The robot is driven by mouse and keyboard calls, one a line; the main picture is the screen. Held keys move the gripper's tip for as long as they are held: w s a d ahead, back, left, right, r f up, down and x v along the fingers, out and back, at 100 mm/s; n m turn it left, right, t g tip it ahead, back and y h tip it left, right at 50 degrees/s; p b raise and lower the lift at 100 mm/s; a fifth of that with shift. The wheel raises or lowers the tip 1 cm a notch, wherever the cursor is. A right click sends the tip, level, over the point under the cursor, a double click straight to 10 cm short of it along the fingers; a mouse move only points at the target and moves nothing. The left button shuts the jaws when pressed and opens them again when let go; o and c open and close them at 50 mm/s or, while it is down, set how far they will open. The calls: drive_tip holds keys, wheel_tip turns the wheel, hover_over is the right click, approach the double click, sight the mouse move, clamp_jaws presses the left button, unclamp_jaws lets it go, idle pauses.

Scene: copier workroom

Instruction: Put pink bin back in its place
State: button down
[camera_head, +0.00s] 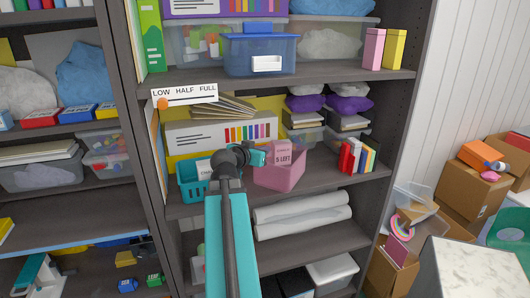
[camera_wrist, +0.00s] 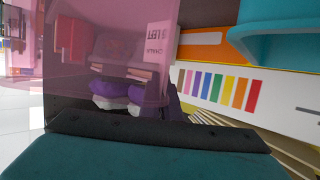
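The pink bin (camera_head: 280,178) is see-through and sits at the middle shelf, near its front edge; I cannot tell whether its base touches the board. In the wrist view, the pink bin wall (camera_wrist: 75,45) fills the upper left and meets a dark finger pad (camera_wrist: 150,132); the other finger is hidden.
A teal basket (camera_head: 190,182) stands just left of the bin, with a white and yellow box (camera_head: 215,135) behind. Purple bags (camera_head: 350,104) and books (camera_head: 350,157) are to the right. White rolls (camera_head: 300,216) lie on the shelf below. A blue bin (camera_head: 258,52) stands above.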

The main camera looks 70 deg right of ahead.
drive_tip(key=d, duration=0.3)
drive_tip(key=shift+w+d+f+p, duration=0.1)
drive_tip(key=shift+w+d+p, duration=0.25)
drive_tip(key=shift+f, duration=0.15)
drive_tip(key=shift+f+p, duration=0.5)
drive_tip(key=shift+f, duration=1.15)
drive_tip(key=shift+f, duration=0.15)
drive_tip(key=c, duration=2)
unclamp_jaws()
drive_tip(key=shift+a+r, duration=0.15)
drive_tip(key=shift+r, duration=0.05)
drive_tip(key=b+v, duration=0.3)
drive_tip(key=v, duration=0.3)
